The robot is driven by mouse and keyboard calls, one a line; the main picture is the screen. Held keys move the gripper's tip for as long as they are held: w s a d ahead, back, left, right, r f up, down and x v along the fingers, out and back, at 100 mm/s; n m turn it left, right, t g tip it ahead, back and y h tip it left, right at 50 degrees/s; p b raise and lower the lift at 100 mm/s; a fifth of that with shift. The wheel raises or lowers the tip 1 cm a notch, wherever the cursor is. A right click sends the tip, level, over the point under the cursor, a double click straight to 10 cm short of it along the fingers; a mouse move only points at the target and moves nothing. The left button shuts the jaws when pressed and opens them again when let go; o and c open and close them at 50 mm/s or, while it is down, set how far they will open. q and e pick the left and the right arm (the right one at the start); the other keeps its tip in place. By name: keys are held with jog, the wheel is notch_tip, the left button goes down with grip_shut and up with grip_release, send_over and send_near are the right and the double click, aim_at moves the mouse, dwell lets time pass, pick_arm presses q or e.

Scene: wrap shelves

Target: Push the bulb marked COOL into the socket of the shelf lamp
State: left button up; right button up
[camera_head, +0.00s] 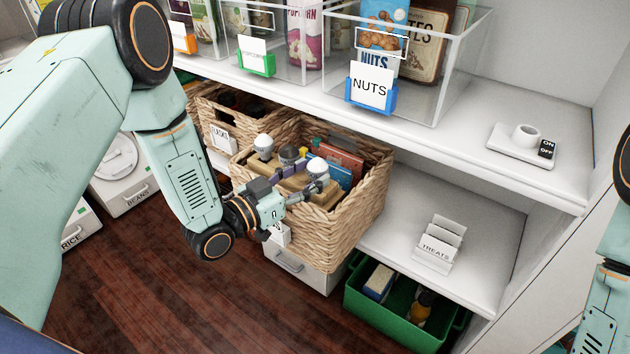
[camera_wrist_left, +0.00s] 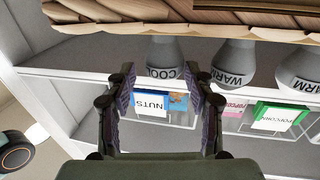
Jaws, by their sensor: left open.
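The bulb marked COOL (camera_head: 318,166) is the rightmost of three bulbs on a wooden holder in a wicker basket (camera_head: 347,222). In the left wrist view the COOL bulb (camera_wrist_left: 172,50) appears upside down, with its grey marked part towards the space between my fingertips. My left gripper (camera_head: 306,191) is open beside that bulb; its two fingers (camera_wrist_left: 160,78) show apart and empty. Contact with the bulb cannot be told. The shelf lamp (camera_head: 510,151) lies on the upper shelf at right, its white round socket (camera_head: 525,134) facing up and empty. My right gripper is out of view.
Two bulbs marked WARM (camera_wrist_left: 233,62) stand beside the COOL one. Clear bins, one labelled NUTS (camera_head: 371,90), stand on the upper shelf left of the lamp. A TREATS card holder (camera_head: 438,245) and a green crate (camera_head: 385,322) are below. Shelf space around the lamp is clear.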

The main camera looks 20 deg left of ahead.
pick_arm(q)
jog(key=shift+w+d+f, duration=0.1)
jog(key=shift+w+d, duration=0.05)
jog(key=shift+w, duration=0.25)
jog(key=shift+w+d+f, duration=0.1)
jog(key=shift+w, duration=0.3)
jog(key=shift+d+r, duration=0.15)
jog(key=shift+r, duration=0.05)
jog(key=shift+f, duration=0.1)
jog(key=c, duration=0.8)
jog(key=shift+o, duration=0.2)
